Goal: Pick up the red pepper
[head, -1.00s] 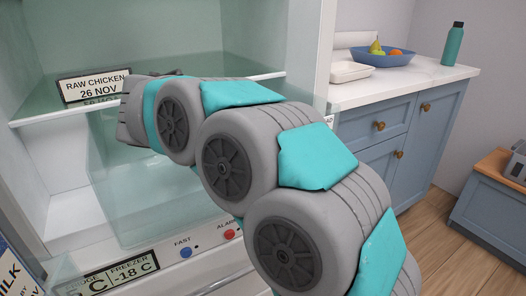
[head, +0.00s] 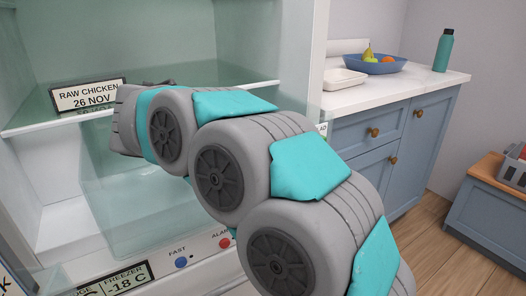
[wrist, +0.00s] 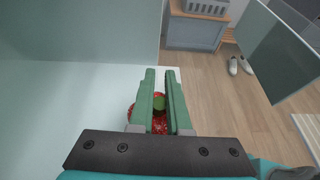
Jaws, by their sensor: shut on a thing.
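The red pepper (wrist: 158,124) shows in the wrist view as a red body with a green top, low between the two green fingers. My gripper (wrist: 161,78) is shut on it, and the fingers cover part of it. In the head view my arm reaches into the open fridge and hides the pepper and the fingers.
A glass shelf (head: 38,117) carries a "RAW CHICKEN 26 NOV" sign (head: 89,95). A clear drawer (head: 130,215) is below. At right, a counter (head: 425,84) holds a fruit bowl (head: 388,68) and teal bottle (head: 443,50). Shoes (wrist: 240,65) lie on open wooden floor.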

